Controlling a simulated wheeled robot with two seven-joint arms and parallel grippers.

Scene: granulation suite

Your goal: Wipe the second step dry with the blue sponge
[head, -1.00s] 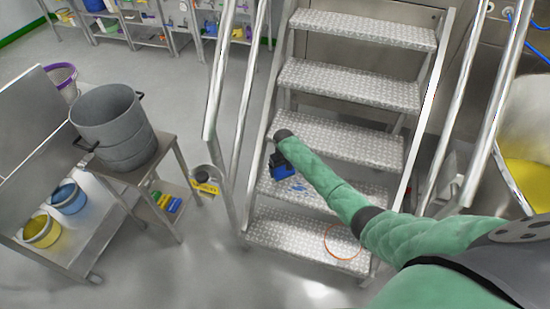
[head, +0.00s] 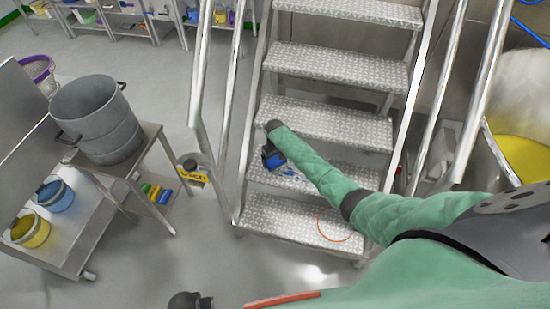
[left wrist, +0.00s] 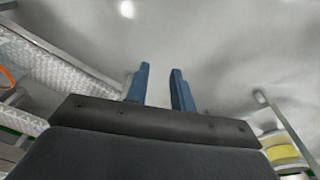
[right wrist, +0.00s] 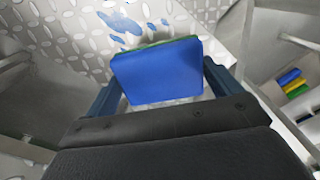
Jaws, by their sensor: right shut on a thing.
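The metal staircase has diamond-plate treads. The second step (head: 352,176) from the bottom carries blue wet patches (head: 291,173), which also show in the right wrist view (right wrist: 122,24). My right gripper (head: 268,152) is shut on the blue sponge (head: 273,162), at the left part of that step. In the right wrist view the blue sponge (right wrist: 157,73) sits between the fingers, with a green layer along its far edge. The patches lie just beyond it. I cannot tell whether the sponge touches the tread. My left gripper (left wrist: 161,72) is open and empty, over grey floor.
Handrails (head: 240,110) flank the stairs. An orange ring (head: 338,226) lies on the bottom step. At left stand a grey pot (head: 97,125) on a small table and a cart with blue (head: 55,197) and yellow (head: 30,231) buckets. Floor between cart and stairs is mostly clear.

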